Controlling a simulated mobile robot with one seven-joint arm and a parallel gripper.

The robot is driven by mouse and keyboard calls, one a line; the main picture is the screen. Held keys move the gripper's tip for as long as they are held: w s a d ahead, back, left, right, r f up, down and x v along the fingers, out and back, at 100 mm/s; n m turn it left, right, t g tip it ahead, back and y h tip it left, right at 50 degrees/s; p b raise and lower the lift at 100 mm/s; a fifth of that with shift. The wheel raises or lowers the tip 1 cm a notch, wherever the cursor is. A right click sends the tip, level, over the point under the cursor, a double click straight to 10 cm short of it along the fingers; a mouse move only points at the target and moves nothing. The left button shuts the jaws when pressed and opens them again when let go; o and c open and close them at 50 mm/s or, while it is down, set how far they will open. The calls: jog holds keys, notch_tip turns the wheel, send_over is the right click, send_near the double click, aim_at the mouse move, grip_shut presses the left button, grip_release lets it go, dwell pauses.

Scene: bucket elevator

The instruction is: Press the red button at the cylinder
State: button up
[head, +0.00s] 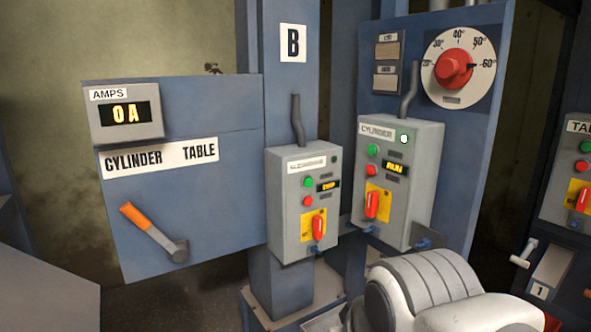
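The grey control box labelled CYLINDER (421,185) is mounted on a blue panel right of centre in the head view. Its small round red button (372,178) is on the front face, below a green button (374,149) and left of a lit display reading RUN (395,168). A red rotary switch (371,206) on a yellow plate is below the red button. A white lamp (404,139) at the box's top right looks lit. Nothing covers the red button. White and grey links of my arm show at the bottom right; my gripper is not in view.
A similar box (303,205) stands left on the B column, with its own red button (307,201). A dial with a red knob (454,68) is above right. A blue CYLINDER TABLE panel (220,240) with an orange-handled lever (150,229) juts out left. Another box (566,200) is at right.

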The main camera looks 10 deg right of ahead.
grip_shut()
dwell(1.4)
